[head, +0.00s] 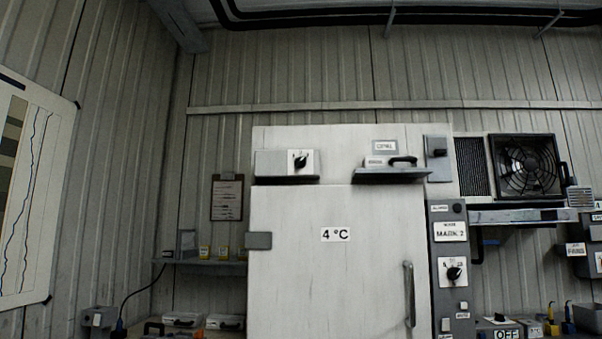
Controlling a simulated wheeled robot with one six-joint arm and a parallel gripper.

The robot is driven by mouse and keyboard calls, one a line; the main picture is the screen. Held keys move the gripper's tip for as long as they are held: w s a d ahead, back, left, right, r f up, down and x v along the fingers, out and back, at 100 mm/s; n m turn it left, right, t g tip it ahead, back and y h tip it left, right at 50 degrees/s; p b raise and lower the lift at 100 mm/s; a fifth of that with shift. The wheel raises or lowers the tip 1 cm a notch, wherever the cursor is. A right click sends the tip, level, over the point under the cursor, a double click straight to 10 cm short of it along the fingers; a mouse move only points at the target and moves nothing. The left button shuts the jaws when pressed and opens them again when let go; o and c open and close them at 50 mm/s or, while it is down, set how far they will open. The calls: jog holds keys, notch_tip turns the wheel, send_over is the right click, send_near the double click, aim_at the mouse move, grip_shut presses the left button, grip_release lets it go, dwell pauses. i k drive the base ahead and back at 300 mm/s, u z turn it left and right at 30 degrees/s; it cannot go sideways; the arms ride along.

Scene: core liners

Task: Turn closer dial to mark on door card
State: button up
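A white cold-room door (290,275) stands shut in the head view, with a "4 °C" card (335,234) on it. Above its top left is a grey box (270,163) with a black dial (300,161) on a white plate; the dial's marks are too small to read. On the grey panel (440,300) right of the door, a card (450,231) reads "MARK 2", with small print above it. Below that card is another black dial (454,272) on a white plate; its setting is unclear. My gripper is not in view.
A vertical handle (409,294) sits at the door's right. A ledge with a black-handled item (402,161) juts out above the door. A clipboard (227,198) and shelf (205,262) are at left. A fan unit (526,167) and cluttered shelves are at right.

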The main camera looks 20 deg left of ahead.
aim_at(300, 162)
jog(key=u, duration=0.75)
jog(key=i, duration=1.6)
jog(key=z, duration=0.2)
